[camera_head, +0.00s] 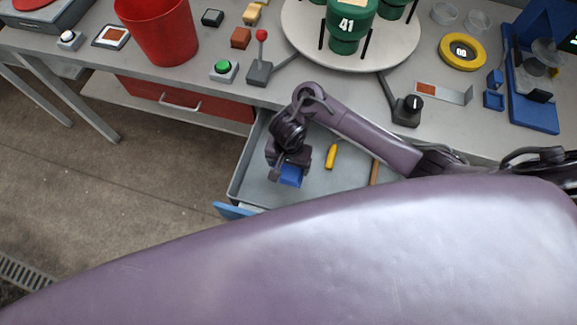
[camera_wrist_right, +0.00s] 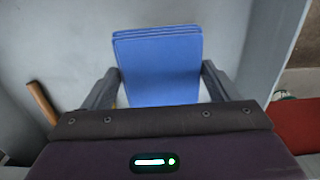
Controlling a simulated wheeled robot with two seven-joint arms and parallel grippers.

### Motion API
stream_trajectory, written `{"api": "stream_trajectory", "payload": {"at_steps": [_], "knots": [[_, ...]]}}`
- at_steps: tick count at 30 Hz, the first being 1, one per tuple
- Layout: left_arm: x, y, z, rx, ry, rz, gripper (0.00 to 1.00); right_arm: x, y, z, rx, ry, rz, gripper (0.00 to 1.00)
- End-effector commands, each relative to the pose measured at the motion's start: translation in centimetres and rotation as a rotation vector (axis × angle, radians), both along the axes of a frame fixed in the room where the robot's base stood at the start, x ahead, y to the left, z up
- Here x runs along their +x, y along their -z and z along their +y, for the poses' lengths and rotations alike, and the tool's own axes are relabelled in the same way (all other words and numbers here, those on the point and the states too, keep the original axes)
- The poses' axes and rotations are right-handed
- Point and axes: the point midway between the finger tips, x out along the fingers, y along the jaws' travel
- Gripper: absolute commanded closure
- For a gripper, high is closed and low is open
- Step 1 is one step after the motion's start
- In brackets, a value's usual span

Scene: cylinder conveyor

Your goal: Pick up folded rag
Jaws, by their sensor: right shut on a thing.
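The folded rag (camera_wrist_right: 158,70) is blue, flat and rectangular with stacked layers at one edge. In the right wrist view it lies between the two fingers of my right gripper (camera_wrist_right: 158,88), which is shut on it. In the head view the rag (camera_head: 291,176) shows just below my right gripper (camera_head: 288,168), inside the open grey drawer (camera_head: 245,180). I cannot tell whether the rag touches the drawer floor. My left gripper is not in view.
A yellow tool (camera_head: 331,156) and a brown wooden stick (camera_head: 375,172) lie in the drawer to the right of the gripper. The tabletop (camera_head: 190,88) above holds a red bin (camera_head: 160,30), a green button (camera_head: 224,70), a red-knobbed lever (camera_head: 260,65) and a round turntable (camera_head: 300,35).

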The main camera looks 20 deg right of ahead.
Motion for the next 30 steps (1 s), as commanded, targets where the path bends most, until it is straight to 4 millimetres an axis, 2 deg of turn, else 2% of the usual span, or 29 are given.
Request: {"api": "stream_trajectory", "payload": {"at_steps": [1, 2, 6, 12, 14, 20, 30], "knots": [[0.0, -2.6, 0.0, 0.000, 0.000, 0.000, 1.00, 0.1, -3.1, 0.1, 0.002, -0.001, -0.002, 0.41], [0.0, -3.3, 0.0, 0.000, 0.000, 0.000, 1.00, 0.1, -4.2, 0.1, 0.002, -0.001, -0.002, 0.41], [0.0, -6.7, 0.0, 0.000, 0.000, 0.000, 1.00, 0.0, -7.4, -0.1, -0.001, 0.000, 0.000, 0.41], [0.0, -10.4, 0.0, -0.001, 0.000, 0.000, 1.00, 0.0, -11.3, 0.0, -0.001, -0.001, 0.000, 0.41], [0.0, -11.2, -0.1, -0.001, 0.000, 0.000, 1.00, 0.0, -12.1, -0.1, -0.002, -0.001, -0.001, 0.41], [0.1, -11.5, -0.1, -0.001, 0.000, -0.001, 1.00, 0.2, -13.3, 0.0, 0.000, -0.004, -0.006, 0.41], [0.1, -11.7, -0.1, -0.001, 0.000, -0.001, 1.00, 0.0, -13.6, 0.0, 0.000, 0.000, 0.001, 0.41]]}}
